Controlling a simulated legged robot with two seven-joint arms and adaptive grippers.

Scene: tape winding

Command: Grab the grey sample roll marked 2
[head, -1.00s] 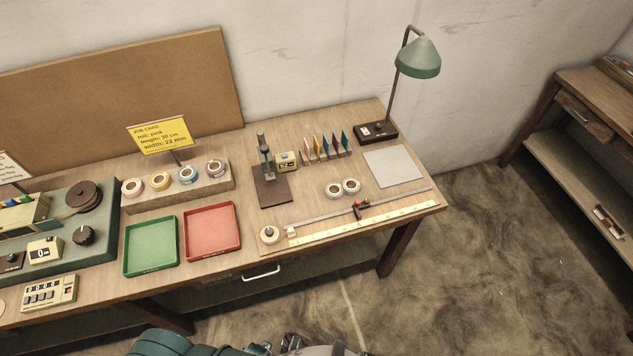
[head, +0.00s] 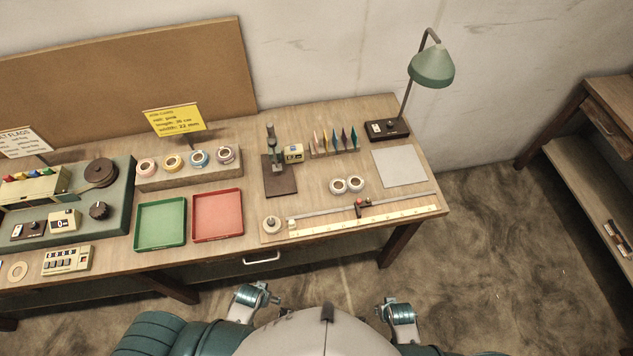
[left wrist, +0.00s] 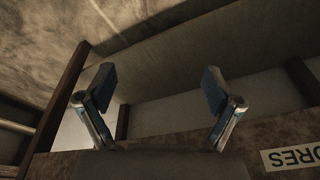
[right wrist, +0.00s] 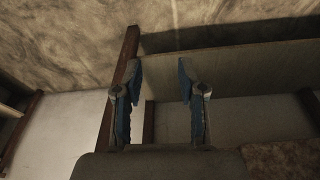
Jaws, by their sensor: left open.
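Two pale grey-white rolls with dark cores sit side by side on the bench, the left one (head: 338,186) and the right one (head: 354,185). A similar roll (head: 272,225) sits at the left end of the ruler. No number is readable on any of them, so I cannot tell which is marked 2. My left gripper (head: 258,296) is empty, low in front of the bench; its fingers stand wide apart in the left wrist view (left wrist: 157,85). My right gripper (head: 399,311) is also below the bench front; its fingers are apart and empty in the right wrist view (right wrist: 160,75).
The ruler with slider (head: 360,210) lies along the bench front. A stand (head: 279,175), grey pad (head: 399,167) and green lamp (head: 432,68) stand behind. Green (head: 160,222) and red (head: 218,215) trays lie left, before a rack (head: 190,178) of coloured rolls.

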